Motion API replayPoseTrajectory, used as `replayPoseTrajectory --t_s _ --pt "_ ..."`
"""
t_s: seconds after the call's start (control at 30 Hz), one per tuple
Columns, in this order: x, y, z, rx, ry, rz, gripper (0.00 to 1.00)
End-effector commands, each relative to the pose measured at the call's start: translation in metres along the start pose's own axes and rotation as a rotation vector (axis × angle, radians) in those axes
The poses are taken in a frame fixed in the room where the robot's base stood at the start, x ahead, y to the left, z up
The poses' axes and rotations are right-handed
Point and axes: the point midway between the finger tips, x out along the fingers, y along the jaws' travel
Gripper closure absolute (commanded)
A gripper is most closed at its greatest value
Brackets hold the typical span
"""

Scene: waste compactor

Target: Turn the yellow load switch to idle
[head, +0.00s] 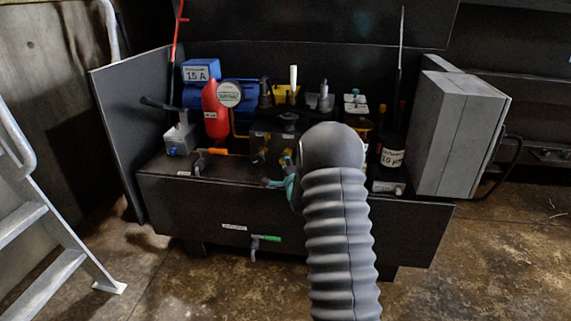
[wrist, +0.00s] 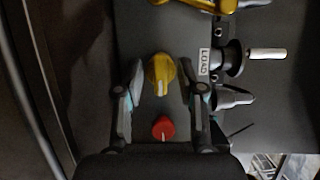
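The yellow load switch (wrist: 161,70) is a round knob with a raised grip and a pale mark toward the picture's bottom in the wrist view. A white LOAD label (wrist: 204,61), turned sideways, sits to its right. My gripper (wrist: 164,78) is open, with one finger on each side of the yellow knob. A gap shows between the knob and each finger; I cannot tell the depth exactly.
A red knob (wrist: 163,128) sits just below the yellow one, between the fingers. A white-tipped lever (wrist: 268,54) and a dark cone-shaped part (wrist: 232,98) stand to the right. A grey box (head: 458,130) flanks the crowded machine; a metal ladder (head: 45,210) stands at left.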

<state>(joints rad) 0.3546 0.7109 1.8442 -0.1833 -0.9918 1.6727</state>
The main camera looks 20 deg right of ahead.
Motion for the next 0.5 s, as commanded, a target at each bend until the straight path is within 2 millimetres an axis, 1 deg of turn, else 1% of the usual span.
replayPoseTrajectory --t_s 0.23,0.27,0.3,0.4,0.5 --pt "0.0005 0.0001 0.0001 0.000 0.000 0.000 0.61" --pt "0.0005 0.0001 0.0001 0.000 0.000 0.000 0.69" --pt "0.0005 0.0000 0.0001 0.000 0.000 0.000 0.79" --pt "0.0005 -0.0001 0.0001 0.000 0.000 0.000 1.00" --pt "0.0008 -0.0003 0.0001 0.000 0.000 -0.001 1.00"
